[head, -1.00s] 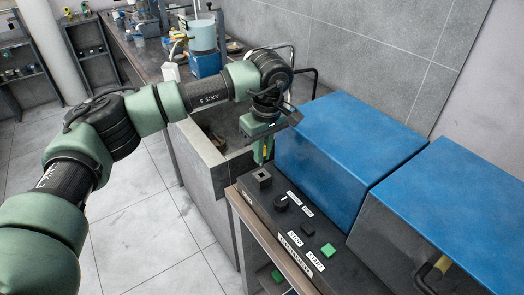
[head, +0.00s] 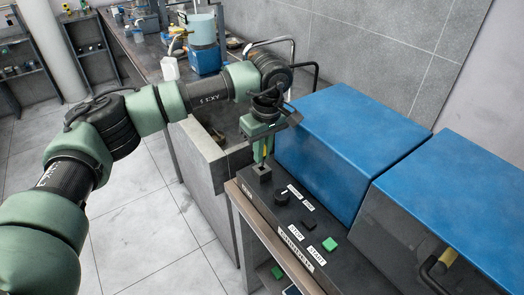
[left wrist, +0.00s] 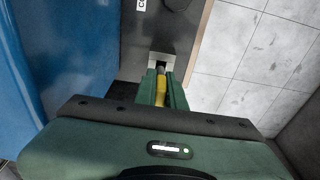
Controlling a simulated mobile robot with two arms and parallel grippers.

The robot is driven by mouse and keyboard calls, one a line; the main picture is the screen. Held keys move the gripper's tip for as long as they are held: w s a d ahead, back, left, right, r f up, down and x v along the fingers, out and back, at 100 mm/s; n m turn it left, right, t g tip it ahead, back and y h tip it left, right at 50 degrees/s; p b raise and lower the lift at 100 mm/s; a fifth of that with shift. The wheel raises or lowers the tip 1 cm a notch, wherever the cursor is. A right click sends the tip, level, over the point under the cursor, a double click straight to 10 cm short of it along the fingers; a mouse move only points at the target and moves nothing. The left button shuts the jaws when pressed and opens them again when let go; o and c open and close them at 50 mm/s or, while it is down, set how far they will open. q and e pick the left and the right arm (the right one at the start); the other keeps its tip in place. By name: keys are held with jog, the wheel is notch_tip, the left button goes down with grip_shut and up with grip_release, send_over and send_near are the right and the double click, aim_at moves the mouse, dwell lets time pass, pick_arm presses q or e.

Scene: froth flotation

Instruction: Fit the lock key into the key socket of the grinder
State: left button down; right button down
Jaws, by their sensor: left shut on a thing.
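The grinder's black control panel (head: 290,228) stands in front of the blue housings, with the small square key socket (head: 261,175) at its far end. My left gripper (head: 261,160) points down right over the socket. It is shut on the lock key, whose yellow part (left wrist: 161,88) shows between the green fingers in the left wrist view. The key's dark lower end meets the socket's opening (left wrist: 160,61) in that view. I cannot tell how deep it sits, since the fingers hide part of it. My right gripper is not in view.
Two blue housings (head: 352,135) stand close to the right of the panel. The panel carries a dark knob (head: 282,197), a black button and a green button (head: 330,244). A grey sink (head: 205,150) lies behind. Open floor is at the left.

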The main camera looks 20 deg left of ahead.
pick_arm(q)
jog(key=shift+f+b, duration=1.1)
jog(key=shift+f, duration=0.45)
jog(key=shift+r, duration=0.1)
jog(key=shift+r+p, duration=1.6)
jog(key=shift+r, duration=1.45)
jog(key=shift+b, duration=0.4)
jog(key=shift+f+b, duration=2.15)
jog(key=shift+f, duration=0.95)
jog(key=c, duration=1.4)
grip_release()
